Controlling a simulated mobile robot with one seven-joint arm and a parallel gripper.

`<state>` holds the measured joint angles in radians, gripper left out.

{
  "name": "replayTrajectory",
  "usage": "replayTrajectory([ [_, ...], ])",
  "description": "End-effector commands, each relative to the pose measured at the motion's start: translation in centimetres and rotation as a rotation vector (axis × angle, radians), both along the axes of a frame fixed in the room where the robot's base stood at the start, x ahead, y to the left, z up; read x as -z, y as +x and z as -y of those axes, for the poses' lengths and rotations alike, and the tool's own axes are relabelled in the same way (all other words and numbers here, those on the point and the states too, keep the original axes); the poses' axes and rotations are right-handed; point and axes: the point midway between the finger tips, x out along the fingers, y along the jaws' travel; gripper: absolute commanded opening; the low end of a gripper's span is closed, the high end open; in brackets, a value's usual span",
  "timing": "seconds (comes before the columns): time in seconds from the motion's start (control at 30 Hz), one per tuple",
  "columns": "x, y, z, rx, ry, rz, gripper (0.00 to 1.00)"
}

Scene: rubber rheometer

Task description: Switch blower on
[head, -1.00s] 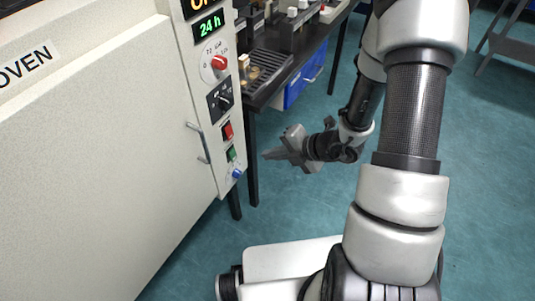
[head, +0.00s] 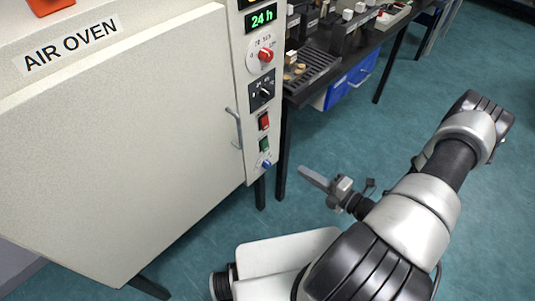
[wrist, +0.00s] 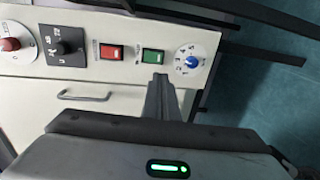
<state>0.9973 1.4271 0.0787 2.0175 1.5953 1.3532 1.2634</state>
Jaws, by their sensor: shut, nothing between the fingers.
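The oven's control panel (head: 255,90) carries a red rocker switch (head: 263,121), a green rocker switch (head: 264,145) and a blue knob (head: 266,164), one below the other. In the wrist view, the red switch (wrist: 111,52), green switch (wrist: 153,56) and blue knob (wrist: 190,61) sit in a row. The small labels are unreadable, so I cannot tell which is the blower's. My gripper (head: 303,171) is shut and empty, to the right of the panel and apart from it. In the wrist view, its fingertips (wrist: 159,77) point at the panel just under the green switch.
The AIR OVEN door (head: 120,140) fills the left, with a bar handle (head: 236,128) beside the panel. A red dial (head: 265,55) and a black dial (head: 262,91) are higher up. A dark bench (head: 345,55) with blue drawers (head: 348,86) stands behind. The floor at right is clear.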

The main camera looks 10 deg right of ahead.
Motion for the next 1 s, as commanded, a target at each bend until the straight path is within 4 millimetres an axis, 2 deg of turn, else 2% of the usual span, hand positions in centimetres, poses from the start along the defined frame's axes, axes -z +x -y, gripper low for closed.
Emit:
replayTrajectory([
  [0.27,0.0,0.1,-0.1,-0.002,0.000,-0.001,0.00],
  [0.43,0.2,1.2,-0.9,-0.003,0.000,-0.001,0.00],
  [0.8,1.4,7.2,-5.4,-0.005,0.000,-0.001,0.00],
  [1.0,1.8,9.9,-7.3,-0.005,-0.001,-0.001,0.00],
])
